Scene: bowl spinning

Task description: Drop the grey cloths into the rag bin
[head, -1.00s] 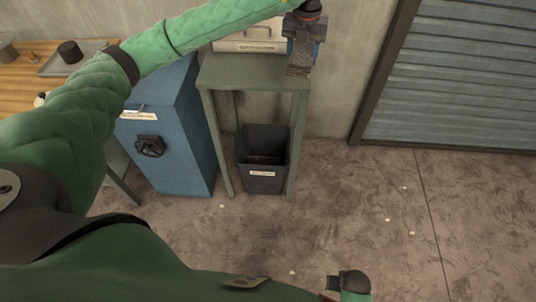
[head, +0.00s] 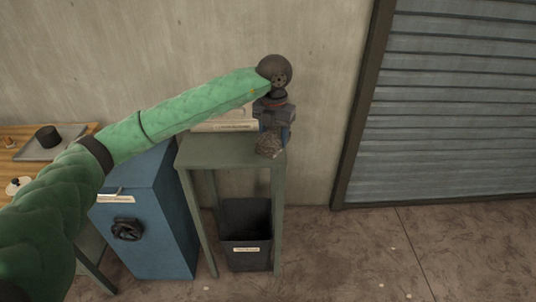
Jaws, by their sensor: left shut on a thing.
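My left gripper (head: 272,122) is at the end of the green arm that reaches across to the right end of the green stand. It is shut on a small crumpled grey cloth (head: 270,145), which hangs below the fingers at the stand's right edge. I cannot tell if the cloth touches the stand. A dark open bin (head: 246,258) with a pale label stands on the floor under the stand. The label is too small to read, and the inside of the bin is dark. My right gripper is not in view.
The green stand (head: 225,151) has a pale labelled box (head: 225,125) at its back. A blue cabinet (head: 165,235) with a dark handwheel (head: 127,229) stands to its left. A wooden bench (head: 14,147) with a tray is farther left. The floor (head: 350,255) to the right is clear.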

